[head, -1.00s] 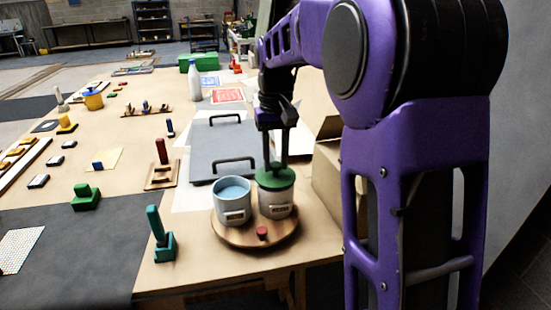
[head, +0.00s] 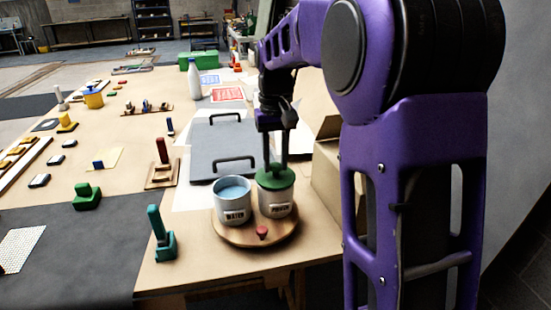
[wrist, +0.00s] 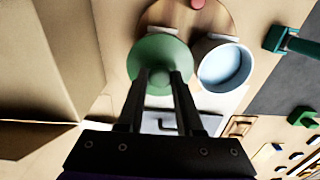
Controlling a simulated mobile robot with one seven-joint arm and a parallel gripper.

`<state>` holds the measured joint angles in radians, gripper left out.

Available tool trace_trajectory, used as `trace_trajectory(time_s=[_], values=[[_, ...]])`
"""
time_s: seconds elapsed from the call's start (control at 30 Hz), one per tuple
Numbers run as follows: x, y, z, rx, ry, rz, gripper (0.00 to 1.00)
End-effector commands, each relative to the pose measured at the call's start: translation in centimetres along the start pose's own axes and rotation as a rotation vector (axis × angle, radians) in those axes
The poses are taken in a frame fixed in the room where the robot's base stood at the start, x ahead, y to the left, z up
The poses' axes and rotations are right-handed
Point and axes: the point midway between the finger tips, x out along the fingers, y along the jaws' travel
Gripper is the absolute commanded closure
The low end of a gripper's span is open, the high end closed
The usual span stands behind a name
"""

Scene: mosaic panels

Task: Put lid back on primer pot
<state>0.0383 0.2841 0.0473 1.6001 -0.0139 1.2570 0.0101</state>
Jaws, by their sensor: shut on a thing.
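The green lid (head: 271,182) sits at the mouth of the primer pot (head: 277,206), a pale grey can with a label on its front. It looks roughly level; I cannot tell whether it is fully seated. My gripper (head: 276,167) points straight down and is shut on the knob of the green lid. In the wrist view the lid (wrist: 160,48) is a green disc under my fingertips (wrist: 160,76), covering the pot's opening. The fingers hide part of the knob.
The open water pot (head: 233,208), with blue liquid, stands close left of the primer pot. Both stand on a round wooden tray (head: 250,239) with a red knob (head: 262,232) at its front. A cardboard box (head: 327,180) is close on the right. A teal tool (head: 160,235) stands left.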

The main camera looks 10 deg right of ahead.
Motion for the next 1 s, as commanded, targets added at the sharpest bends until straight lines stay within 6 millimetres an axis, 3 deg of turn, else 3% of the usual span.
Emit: trace_trajectory(time_s=[0.43, 0.47, 0.6, 0.63, 0.83, 1.0], values=[[0.03, -0.01, 0.01, 0.0, -0.001, 0.0, 1.0], [0.03, -0.01, 0.01, 0.0, -0.001, 0.0, 0.6], [0.03, -0.01, 0.01, 0.0, -0.001, 0.0, 0.34], [0.03, -0.01, 0.01, 0.0, -0.001, 0.0, 0.3], [0.02, -0.01, 0.01, 0.0, -0.001, 0.0, 0.3], [0.03, -0.01, 0.01, 0.0, -0.001, 0.0, 0.01]])
